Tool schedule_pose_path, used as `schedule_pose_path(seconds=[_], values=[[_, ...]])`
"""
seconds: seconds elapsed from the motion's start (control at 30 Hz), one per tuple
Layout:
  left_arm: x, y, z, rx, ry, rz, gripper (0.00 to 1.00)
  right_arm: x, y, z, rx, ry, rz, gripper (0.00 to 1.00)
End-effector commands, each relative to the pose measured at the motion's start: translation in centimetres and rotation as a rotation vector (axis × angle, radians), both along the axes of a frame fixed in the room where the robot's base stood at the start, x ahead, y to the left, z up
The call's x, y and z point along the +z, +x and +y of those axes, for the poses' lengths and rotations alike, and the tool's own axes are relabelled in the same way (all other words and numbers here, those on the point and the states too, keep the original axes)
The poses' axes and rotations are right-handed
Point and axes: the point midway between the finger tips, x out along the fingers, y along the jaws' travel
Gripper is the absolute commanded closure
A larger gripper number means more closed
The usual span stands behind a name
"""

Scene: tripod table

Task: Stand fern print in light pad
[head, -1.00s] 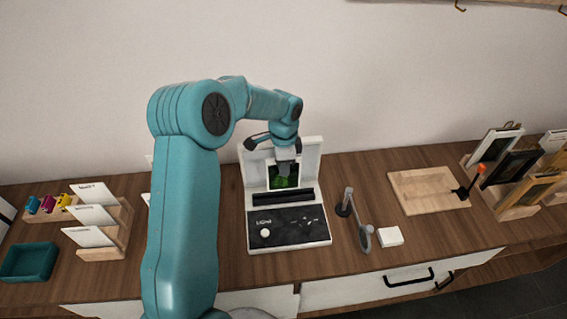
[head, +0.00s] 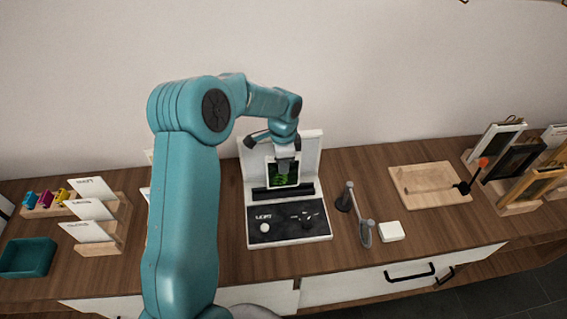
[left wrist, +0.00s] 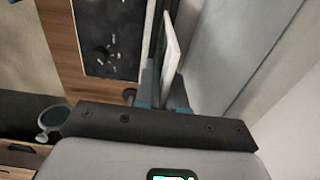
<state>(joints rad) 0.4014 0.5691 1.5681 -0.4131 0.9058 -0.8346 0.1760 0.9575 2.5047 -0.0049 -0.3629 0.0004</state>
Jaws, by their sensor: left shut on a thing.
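The light pad (head: 288,225) is a white unit with a black front panel, a dark slot bar and an upright white back panel. The fern print (head: 283,174), a dark picture with green fern in a pale border, stands upright just in front of the back panel, behind the slot bar. My left gripper (head: 284,160) is shut on its top edge from above. In the left wrist view the print (left wrist: 170,55) shows edge-on between the fingers. Whether its lower edge sits in the slot cannot be told. My right gripper is not in view.
A magnifier on a stand (head: 362,218) and a white block (head: 391,231) are right of the pad. A wooden tray (head: 428,188) and framed pictures (head: 510,162) are further right. A card rack (head: 105,235) and teal bin (head: 27,257) are at left.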

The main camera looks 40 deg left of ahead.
Motion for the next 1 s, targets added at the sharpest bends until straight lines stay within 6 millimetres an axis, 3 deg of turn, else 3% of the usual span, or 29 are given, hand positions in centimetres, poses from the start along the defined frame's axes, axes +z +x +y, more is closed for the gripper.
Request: schedule_pose_path(seconds=[0.37, 1.0], values=[[-0.4, 0.0, 0.0, 0.000, 0.000, 0.000, 1.00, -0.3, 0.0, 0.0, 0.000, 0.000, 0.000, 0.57], [-3.0, 0.0, 0.0, 0.000, -0.001, -0.001, 1.00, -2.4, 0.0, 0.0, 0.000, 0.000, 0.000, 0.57]])
